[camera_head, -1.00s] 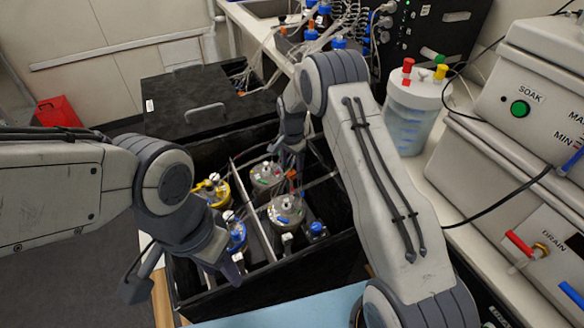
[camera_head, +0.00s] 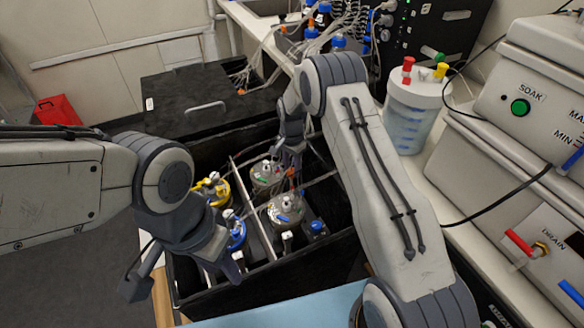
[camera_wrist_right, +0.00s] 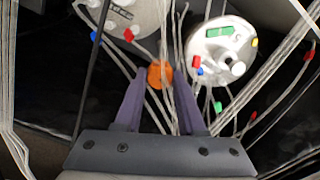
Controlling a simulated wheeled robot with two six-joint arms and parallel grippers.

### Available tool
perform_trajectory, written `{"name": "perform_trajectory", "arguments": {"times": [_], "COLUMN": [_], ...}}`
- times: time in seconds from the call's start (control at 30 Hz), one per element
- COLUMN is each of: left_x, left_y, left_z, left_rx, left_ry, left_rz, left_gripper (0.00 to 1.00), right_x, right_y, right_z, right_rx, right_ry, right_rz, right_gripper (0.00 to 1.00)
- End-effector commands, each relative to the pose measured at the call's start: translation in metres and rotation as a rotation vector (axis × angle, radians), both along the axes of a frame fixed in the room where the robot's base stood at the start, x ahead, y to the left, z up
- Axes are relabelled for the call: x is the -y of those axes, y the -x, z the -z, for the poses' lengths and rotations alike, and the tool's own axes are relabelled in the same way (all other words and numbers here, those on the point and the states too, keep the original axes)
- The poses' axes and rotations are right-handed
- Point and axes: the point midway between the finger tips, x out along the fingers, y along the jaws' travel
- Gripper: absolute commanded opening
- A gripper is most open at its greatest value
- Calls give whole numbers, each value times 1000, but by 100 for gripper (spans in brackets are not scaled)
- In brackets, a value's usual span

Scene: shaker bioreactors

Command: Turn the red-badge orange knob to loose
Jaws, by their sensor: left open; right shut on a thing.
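An orange knob (camera_wrist_right: 160,75) sits between the two fingertips of my right gripper (camera_wrist_right: 161,84) in the right wrist view. The fingers are closed in on its sides. In the head view the right gripper (camera_head: 290,160) reaches down among the vessels in the black box, and an orange bit (camera_head: 291,173) shows at its tips. I cannot make out a red badge on the knob; small red tags show on lines near it. My left gripper (camera_head: 186,280) is open and empty over the box's front left.
Metal-lidded vessels (camera_head: 285,208) with thin tubes stand close around the right gripper, one with a green tag (camera_wrist_right: 222,31). A white jug (camera_head: 408,120) stands right.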

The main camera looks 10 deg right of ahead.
Motion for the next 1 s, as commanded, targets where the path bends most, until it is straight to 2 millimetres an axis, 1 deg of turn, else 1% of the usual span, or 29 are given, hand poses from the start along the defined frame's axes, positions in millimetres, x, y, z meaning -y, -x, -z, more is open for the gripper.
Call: {"name": "perform_trajectory", "arguments": {"times": [0.27,1.0], "left_x": [0,0], "left_y": [0,0], "left_z": [4,11], "left_rx": [0,0], "left_ry": [0,0], "left_rz": [0,0], "left_gripper": [47,47], "right_x": [0,0], "right_y": [-1,-1], "right_z": [0,-1], "right_rx": [2,3], "right_ry": [0,1], "right_rz": [-187,-889], "right_gripper": [0,0]}}
